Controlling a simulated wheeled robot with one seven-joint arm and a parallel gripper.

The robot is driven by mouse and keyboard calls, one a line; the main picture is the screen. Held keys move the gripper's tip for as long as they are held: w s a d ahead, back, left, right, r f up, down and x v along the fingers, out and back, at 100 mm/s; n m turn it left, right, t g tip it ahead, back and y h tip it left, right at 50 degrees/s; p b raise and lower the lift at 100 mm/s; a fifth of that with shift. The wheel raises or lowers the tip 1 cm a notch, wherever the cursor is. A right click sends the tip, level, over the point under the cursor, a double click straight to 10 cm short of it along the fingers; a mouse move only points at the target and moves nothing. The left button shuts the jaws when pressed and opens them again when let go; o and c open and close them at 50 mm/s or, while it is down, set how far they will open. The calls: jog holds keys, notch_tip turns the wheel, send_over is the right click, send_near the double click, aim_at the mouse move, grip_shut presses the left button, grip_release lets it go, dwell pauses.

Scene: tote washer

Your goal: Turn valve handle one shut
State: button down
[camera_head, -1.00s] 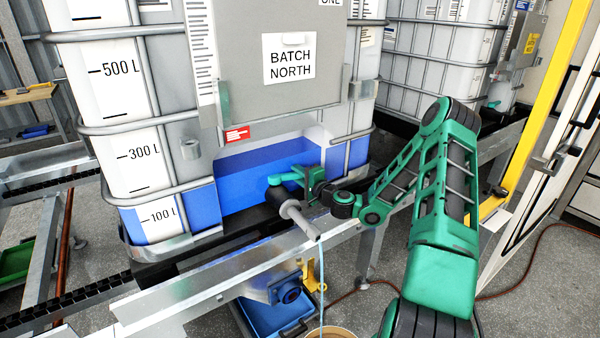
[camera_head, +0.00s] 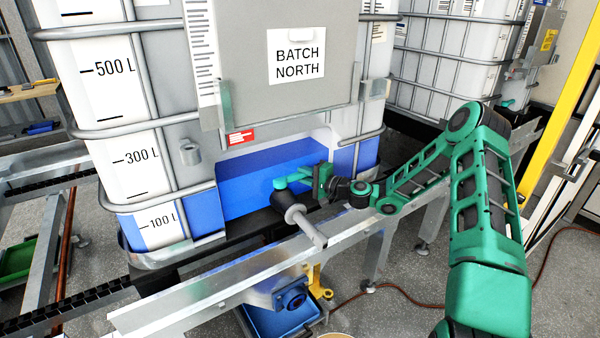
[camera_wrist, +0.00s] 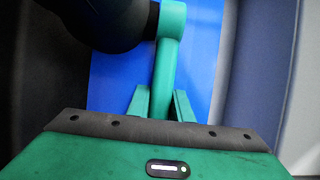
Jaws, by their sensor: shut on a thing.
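The green valve handle (camera_head: 284,183) sits on the black valve with a grey spout (camera_head: 305,226), low at the front of the tank marked BATCH NORTH. The handle points to the right, crosswise to the spout. My gripper (camera_head: 309,174) is shut on the handle's lever from the right. In the wrist view the lever (camera_wrist: 167,62) runs between the two green fingers (camera_wrist: 159,103) up to its round hub. The black valve body fills the upper left there. No liquid stream shows below the spout.
A steel rail (camera_head: 200,291) runs in front of the tank, under the spout. A second caged tank (camera_head: 455,60) stands behind at right. A yellow post (camera_head: 560,80) is farther right.

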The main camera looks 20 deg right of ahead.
aim_at(306, 176)
jog(key=shift+f, duration=0.2)
jog(key=c, duration=1.6)
grip_release()
jog(key=shift+r, duration=0.1)
jog(key=shift+d, duration=0.1)
jog(key=v, duration=1)
jog(key=shift+s+d, duration=0.2)
